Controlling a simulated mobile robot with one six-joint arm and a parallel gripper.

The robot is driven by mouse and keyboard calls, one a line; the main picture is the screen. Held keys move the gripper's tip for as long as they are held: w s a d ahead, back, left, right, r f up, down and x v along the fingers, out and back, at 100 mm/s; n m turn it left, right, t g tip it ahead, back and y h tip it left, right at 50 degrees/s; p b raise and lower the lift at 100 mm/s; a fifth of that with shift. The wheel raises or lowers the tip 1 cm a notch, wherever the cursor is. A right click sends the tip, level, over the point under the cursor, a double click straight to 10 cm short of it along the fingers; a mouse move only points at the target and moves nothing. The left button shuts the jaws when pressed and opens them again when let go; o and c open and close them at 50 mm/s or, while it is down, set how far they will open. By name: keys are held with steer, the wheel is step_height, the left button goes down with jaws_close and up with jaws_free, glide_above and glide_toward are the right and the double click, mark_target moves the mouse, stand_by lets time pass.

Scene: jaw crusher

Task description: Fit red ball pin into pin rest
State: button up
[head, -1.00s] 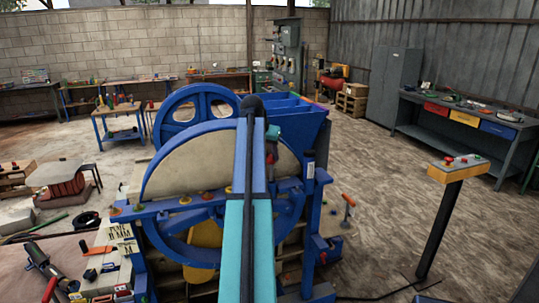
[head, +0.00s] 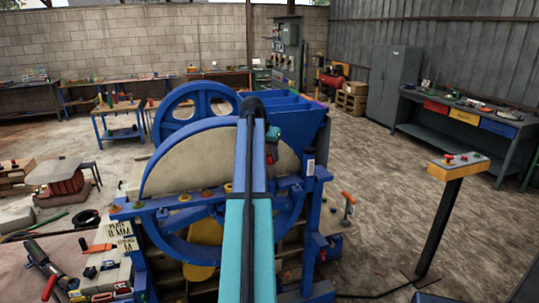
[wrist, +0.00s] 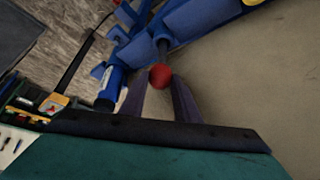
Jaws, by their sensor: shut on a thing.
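The red ball pin (wrist: 160,76) shows in the middle of the wrist view as a red ball on a grey shaft. The shaft points up the picture to blue crusher parts; I cannot tell whether its far end touches them. My gripper (wrist: 159,88) is shut on the pin, with a finger on each side near the ball. I cannot pick out the pin rest with certainty in either view.
The blue jaw crusher (head: 163,208) with its large wheels fills the middle of the head view. A control post (head: 441,215) stands to the right, with open floor between. A bench (head: 455,112) lines the right wall. Tools lie at the lower left.

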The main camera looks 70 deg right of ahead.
mark_target(271, 171)
steer(key=shift+f+b, duration=1.25)
steer(key=shift+f, duration=1.85)
stand_by(0.3)
steer(key=o, duration=1.2)
steer(key=shift+r, duration=0.1)
steer(key=shift+b+v, duration=2.05)
steer(key=shift+v, duration=4.8)
steer(key=shift+s, duration=0.1)
